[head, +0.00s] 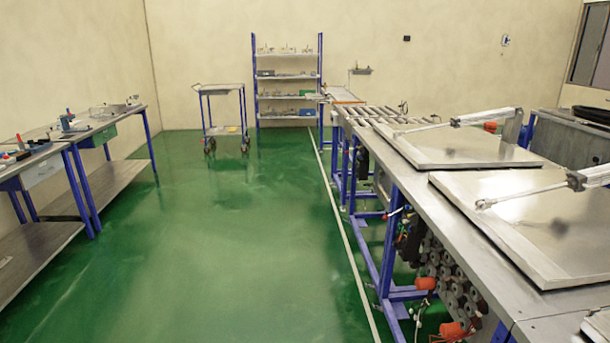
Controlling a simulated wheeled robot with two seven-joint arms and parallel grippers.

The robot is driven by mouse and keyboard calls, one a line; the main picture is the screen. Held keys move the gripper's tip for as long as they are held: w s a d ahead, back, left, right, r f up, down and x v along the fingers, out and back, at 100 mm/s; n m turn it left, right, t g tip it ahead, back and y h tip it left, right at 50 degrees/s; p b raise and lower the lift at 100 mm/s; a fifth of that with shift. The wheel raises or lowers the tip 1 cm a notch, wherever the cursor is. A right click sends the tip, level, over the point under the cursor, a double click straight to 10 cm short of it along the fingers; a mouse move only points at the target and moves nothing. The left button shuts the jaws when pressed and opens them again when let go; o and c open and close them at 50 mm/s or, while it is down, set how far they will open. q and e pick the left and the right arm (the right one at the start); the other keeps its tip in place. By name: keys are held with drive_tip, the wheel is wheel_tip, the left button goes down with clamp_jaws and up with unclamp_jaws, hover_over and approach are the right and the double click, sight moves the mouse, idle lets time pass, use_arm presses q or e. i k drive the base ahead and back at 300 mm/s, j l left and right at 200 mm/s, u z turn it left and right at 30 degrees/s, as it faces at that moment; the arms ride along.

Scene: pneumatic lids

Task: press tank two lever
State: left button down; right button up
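Two flat metal tank lids lie closed on the long bench at the right: a farther lid (450,148) and a nearer lid (545,235). A pneumatic arm (480,118) runs over the farther lid, and another arm (540,187) runs over the nearer one. On the bench front below are two orange-red parts, a farther one (426,284) and a nearer one (453,330), which look like levers or knobs. I cannot tell which belongs to tank two. Neither of my grippers is in view.
The long metal bench (410,180) on blue legs runs along the right. Workbenches (75,140) with tools stand at the left. A cart (222,90) and a shelf rack (288,75) stand at the back. The green floor (220,240) between is clear.

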sight(385, 217)
drive_tip(key=i+z, duration=0.1)
drive_tip(key=i, duration=0.55)
drive_tip(key=i+j+z, duration=0.1)
drive_tip(key=i, duration=0.55)
drive_tip(key=i+z, duration=0.25)
drive_tip(key=z, duration=0.25)
drive_tip(key=i+z, duration=0.3)
drive_tip(key=z, duration=0.2)
drive_tip(key=i+j+z, duration=0.2)
drive_tip(key=z, duration=0.3)
drive_tip(key=i+z, duration=0.25)
drive_tip(key=i+j+z, duration=0.15)
drive_tip(key=z, duration=0.15)
